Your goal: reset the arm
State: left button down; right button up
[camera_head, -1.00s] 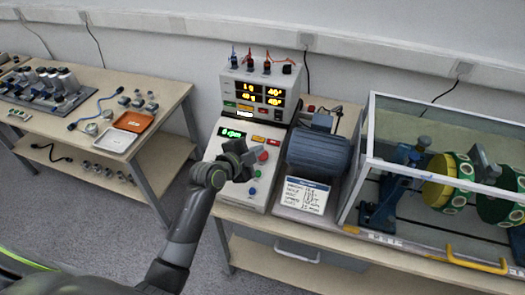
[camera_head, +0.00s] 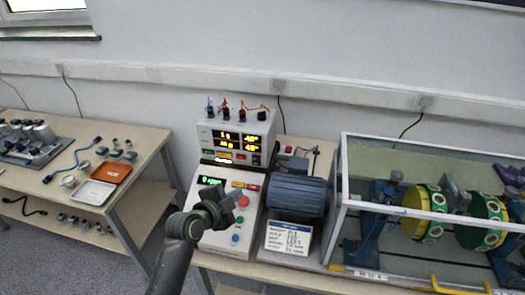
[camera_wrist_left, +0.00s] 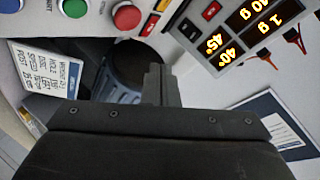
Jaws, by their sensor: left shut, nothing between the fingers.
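My left gripper (camera_head: 229,203) is shut and empty. In the head view it is in front of the sloped control panel (camera_head: 204,243), covering part of it. In the left wrist view the shut fingers (camera_wrist_left: 160,85) point toward the blue motor (camera_wrist_left: 118,92); a red button (camera_wrist_left: 127,16), a green button (camera_wrist_left: 74,7) and a blue button (camera_wrist_left: 10,4) show at the top left. The meter box (camera_head: 208,134) with lit orange digits stands behind the panel. I cannot tell whether the gripper touches the panel. My right gripper is not in view.
The motor also shows in the head view (camera_head: 298,198), right of the panel, with a white label card (camera_head: 288,238) in front. A clear-walled case (camera_head: 344,205) holds green-and-yellow discs (camera_head: 425,205). The left table (camera_head: 150,138) carries trays and small parts. A floor gap separates the tables.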

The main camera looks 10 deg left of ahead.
pick_arm(q)
jog(key=s+a+f+n+g+y, duration=0.25)
jog(key=s+a+n, duration=0.2)
jog(key=s, duration=0.75)
jog(key=s+a+f+n+g+y, duration=0.2)
jog(key=s+a+f+n+g, duration=0.3)
jog(key=s, duration=0.6)
jog(key=s+a+n+g+y, duration=0.25)
jog(key=s+n, duration=0.35)
jog(key=s, duration=0.6)
notch_tip(320, 180, down, 29)
jog(key=a+b, duration=0.2)
jog(key=s+d+f+g+h+b, duration=0.1)
jog(key=s+f+g+b, duration=0.1)
jog(key=s+f, duration=1.3)
jog(key=shift+d+f, duration=0.25)
jog(key=shift+f, duration=0.05)
